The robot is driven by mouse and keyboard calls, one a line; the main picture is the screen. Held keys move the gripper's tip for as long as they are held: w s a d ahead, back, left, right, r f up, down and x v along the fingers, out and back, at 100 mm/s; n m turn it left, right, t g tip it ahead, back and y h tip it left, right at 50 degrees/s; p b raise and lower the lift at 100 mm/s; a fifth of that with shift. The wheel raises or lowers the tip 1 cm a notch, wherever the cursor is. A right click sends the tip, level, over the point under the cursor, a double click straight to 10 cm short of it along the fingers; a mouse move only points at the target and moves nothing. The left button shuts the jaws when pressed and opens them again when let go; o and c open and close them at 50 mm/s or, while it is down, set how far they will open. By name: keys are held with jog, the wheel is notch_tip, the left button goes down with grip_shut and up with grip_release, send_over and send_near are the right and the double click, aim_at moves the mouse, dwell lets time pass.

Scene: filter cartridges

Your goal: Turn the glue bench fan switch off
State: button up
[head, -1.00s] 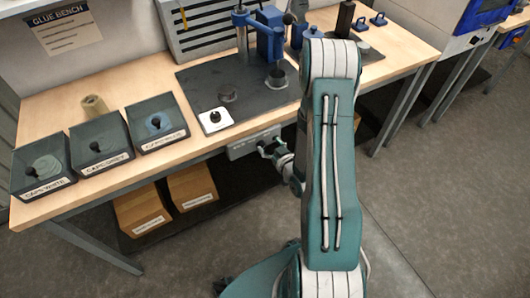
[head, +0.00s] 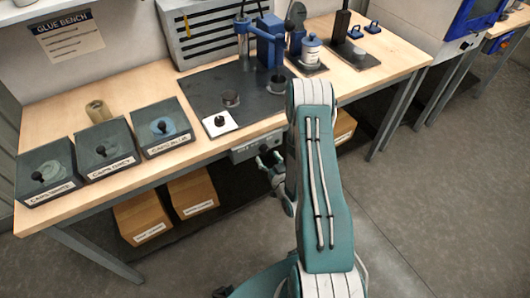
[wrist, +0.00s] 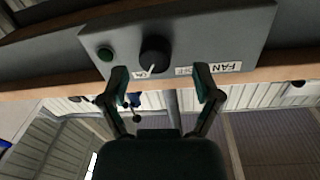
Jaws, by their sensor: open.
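The fan switch box (head: 258,146) is a grey panel under the front edge of the glue bench. In the wrist view the panel (wrist: 200,38) appears upside down, with a FAN label (wrist: 228,69) and a black rotary knob (wrist: 155,52). The knob's white pointer line is toward the label that seems to read ON; an OFF label, partly hidden by a finger, sits beside it. A dark green round button (wrist: 104,53) is next to the knob. My gripper (wrist: 163,84) is open and empty, its fingertips just short of the panel, on either side of the knob. It also shows in the head view (head: 268,160).
The wooden bench top (head: 60,131) overhangs the switch box. It carries labelled cap bins (head: 105,147), a dark mat (head: 200,88) and a blue press (head: 268,45). Cardboard boxes (head: 143,217) stand on the shelf below. The floor in front is clear.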

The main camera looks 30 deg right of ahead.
jog(key=shift+w, duration=1.1)
jog(key=shift+w+d, duration=0.25)
jog(key=shift+d, duration=0.2)
jog(key=shift+a, duration=0.25)
grip_shut()
jog(key=shift+n, duration=0.3)
jog(key=n, duration=0.6)
jog(key=shift+d, duration=0.1)
jog(key=n, duration=0.4)
jog(key=shift+t+y, duration=0.3)
jog(key=shift+f+n, duration=0.1)
jog(key=shift+n, duration=2)
